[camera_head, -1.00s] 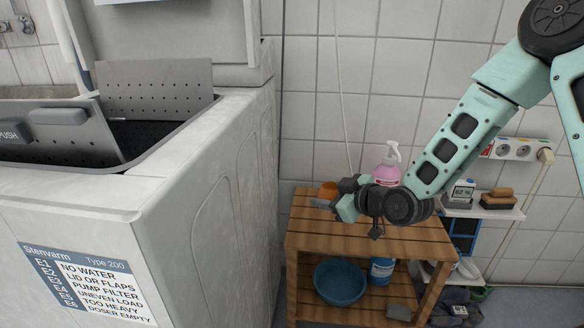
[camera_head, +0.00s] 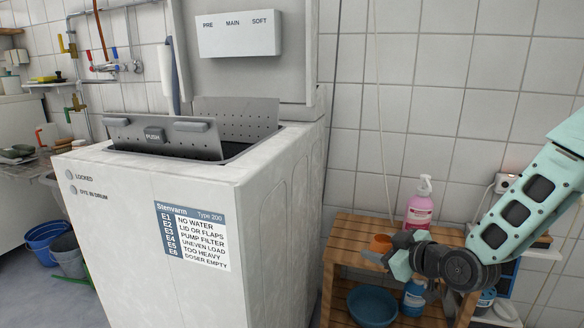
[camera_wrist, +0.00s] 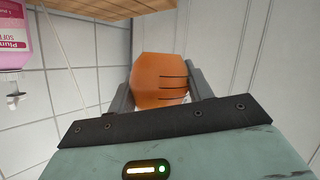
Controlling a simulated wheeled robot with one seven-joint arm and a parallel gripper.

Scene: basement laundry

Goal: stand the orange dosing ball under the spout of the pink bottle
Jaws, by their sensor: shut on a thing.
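The orange dosing ball (camera_head: 380,243) is held between the two fingers of my gripper (camera_head: 392,256). In the wrist view the ball (camera_wrist: 160,82) fills the space between the fingers (camera_wrist: 160,95), with dark lines on its side. The pink bottle (camera_head: 419,208) with its white pump spout (camera_head: 424,186) stands upright on the wooden shelf unit (camera_head: 350,227), right of and behind the ball. The bottle (camera_wrist: 14,38) appears upside down at the left edge of the wrist view. The ball is beside the bottle, not under the spout. I cannot tell whether it touches the wood.
A washing machine (camera_head: 265,240) with its lid open stands left of the shelf unit. A blue basin (camera_head: 372,305) and a blue bottle (camera_head: 414,297) are on the lower shelf. Tiled wall stands close behind. My arm covers the right part of the shelf top.

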